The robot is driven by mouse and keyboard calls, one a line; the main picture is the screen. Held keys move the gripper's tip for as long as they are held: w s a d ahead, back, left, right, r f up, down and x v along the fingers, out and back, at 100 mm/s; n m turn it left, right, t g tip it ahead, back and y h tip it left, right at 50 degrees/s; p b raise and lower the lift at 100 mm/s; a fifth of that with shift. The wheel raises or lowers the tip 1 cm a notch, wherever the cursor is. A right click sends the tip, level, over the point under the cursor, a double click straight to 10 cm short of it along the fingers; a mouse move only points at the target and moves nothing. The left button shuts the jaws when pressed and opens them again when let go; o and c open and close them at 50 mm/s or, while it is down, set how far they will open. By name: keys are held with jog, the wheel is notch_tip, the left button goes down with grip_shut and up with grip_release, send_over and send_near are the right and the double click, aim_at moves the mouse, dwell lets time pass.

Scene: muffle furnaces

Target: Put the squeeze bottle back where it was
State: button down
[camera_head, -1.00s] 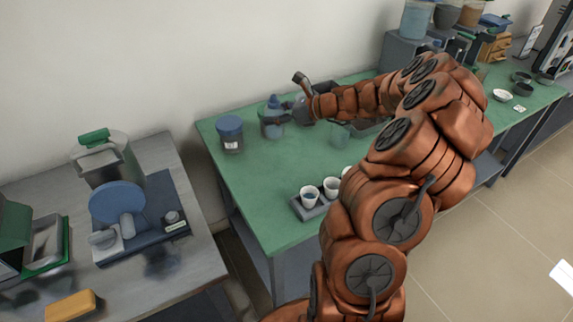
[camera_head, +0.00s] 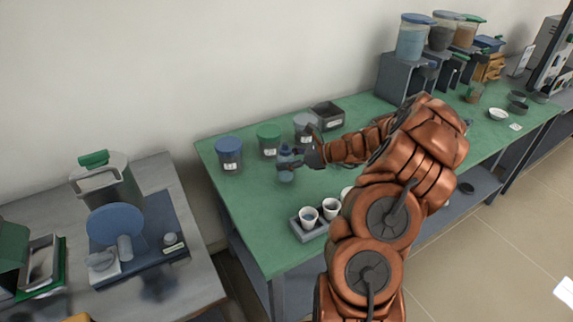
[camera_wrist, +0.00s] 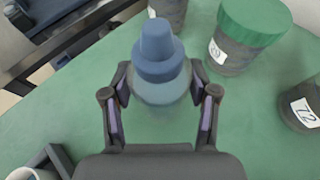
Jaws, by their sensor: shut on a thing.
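The squeeze bottle (camera_head: 286,166) has a blue cap and a clear bluish body. It is upright over the green table, in front of the green-lidded jar. My gripper (camera_head: 297,161) is shut on it from the right. In the wrist view the squeeze bottle (camera_wrist: 159,65) stands between the two fingers of my gripper (camera_wrist: 160,100), its cap towards the camera. I cannot tell whether its base touches the table.
A blue-lidded jar (camera_head: 229,154), a green-lidded jar (camera_head: 269,140) and a grey-lidded jar (camera_head: 305,127) stand along the wall. A tray of white cups (camera_head: 308,229) lies at the front edge. Green table (camera_head: 245,195) is bare left of the cups.

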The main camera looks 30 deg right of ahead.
jog(key=shift+f, duration=1.15)
jog(key=shift+c, duration=1.5)
grip_release()
jog(key=shift+f, duration=0.1)
